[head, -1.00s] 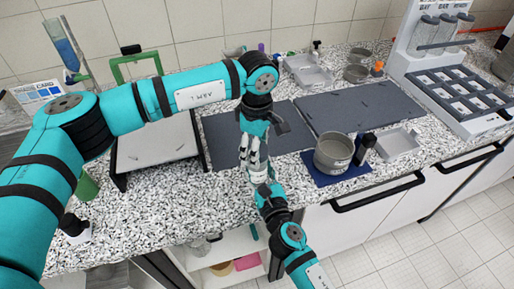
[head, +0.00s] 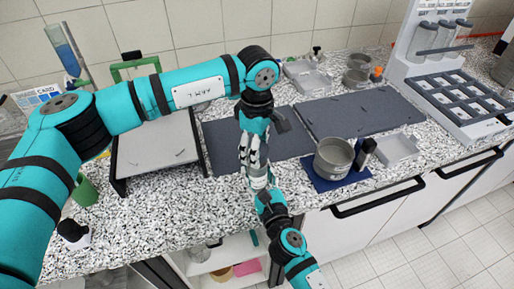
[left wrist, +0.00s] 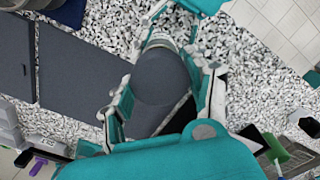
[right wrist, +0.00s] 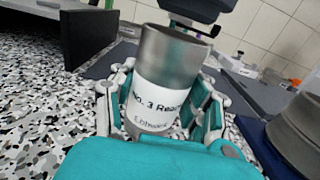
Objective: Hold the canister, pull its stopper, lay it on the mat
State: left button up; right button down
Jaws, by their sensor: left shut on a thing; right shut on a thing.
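The canister (right wrist: 158,85) is a grey metal cylinder with a white printed label, upright in the right wrist view. My right gripper (right wrist: 160,105) is shut around its body. In the head view my right gripper (head: 265,195) comes from below, directly under my left gripper (head: 253,158). In the left wrist view my left gripper (left wrist: 165,85) is shut on a dark grey rounded piece, seemingly the stopper (left wrist: 163,75). A pale part of the canister (left wrist: 162,40) shows just past it. Dark grey mats (head: 222,134) lie behind the grippers.
A metal pot (head: 333,158) and dark bottles (head: 364,152) stand on a blue mat (head: 322,184) to the right. Beside them is a clear tray (head: 398,150). A black-framed stand (head: 155,140) is left. A rack (head: 460,95) stands far right. The grey mats look mostly bare.

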pick_arm(q)
jog(key=shift+r, duration=2)
pick_arm(e)
jog(key=c, duration=0.6)
grip_release()
jog(key=shift+o, duration=0.4)
jog(key=shift+s, duration=0.15)
